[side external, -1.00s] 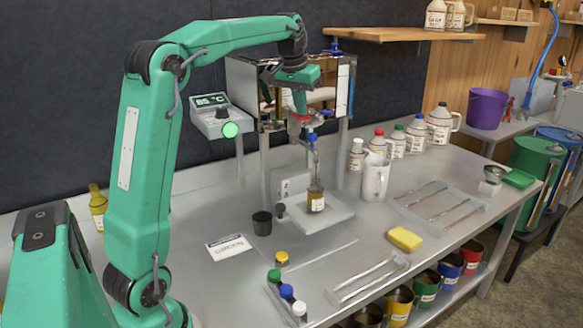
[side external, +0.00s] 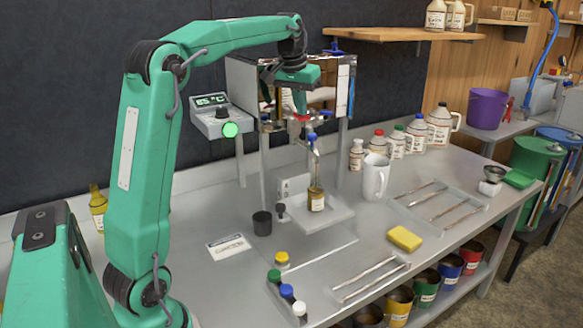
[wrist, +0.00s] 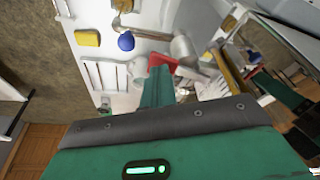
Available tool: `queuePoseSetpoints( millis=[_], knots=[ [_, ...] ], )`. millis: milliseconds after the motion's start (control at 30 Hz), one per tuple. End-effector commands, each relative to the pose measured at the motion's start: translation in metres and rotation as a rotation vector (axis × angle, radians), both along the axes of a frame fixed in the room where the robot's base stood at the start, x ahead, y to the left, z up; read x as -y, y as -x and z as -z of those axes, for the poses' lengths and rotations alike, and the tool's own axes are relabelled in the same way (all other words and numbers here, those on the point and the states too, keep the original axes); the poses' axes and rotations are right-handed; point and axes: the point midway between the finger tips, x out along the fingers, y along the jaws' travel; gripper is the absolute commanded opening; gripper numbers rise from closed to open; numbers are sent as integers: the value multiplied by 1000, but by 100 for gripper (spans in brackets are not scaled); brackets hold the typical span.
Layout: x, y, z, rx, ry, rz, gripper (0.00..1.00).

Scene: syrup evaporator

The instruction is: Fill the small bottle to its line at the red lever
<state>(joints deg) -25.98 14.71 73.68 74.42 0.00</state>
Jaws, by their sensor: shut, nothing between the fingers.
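The small bottle (side external: 316,200) stands upright on the small shelf under the spout, with a pale label and brown contents. It is too small to read its line or the exact level. A thin brownish streak shows between the spout and its neck. The red lever (wrist: 163,62) lies by the tip of my gripper in the wrist view. My gripper (side external: 302,112) is shut and empty, pointing down at the evaporator front by the red lever. Whether it touches the lever I cannot tell. A blue knob (side external: 312,137) sits just below and also shows in the wrist view (wrist: 126,42).
The evaporator's control box (side external: 222,120) with a lit green button stands left of it. A white mug (side external: 375,178) and several capped bottles stand to the right. A yellow sponge (side external: 405,238), trays and small capped jars lie in front. The bench's middle is mostly clear.

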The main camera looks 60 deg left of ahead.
Motion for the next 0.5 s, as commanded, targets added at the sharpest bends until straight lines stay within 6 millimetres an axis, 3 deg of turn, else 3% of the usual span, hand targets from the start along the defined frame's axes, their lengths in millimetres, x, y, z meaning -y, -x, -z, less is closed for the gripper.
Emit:
queuePoseSetpoints(
  millis=[500],
  knots=[
    [0,0,-3,-1,0,0,0]
  ],
)
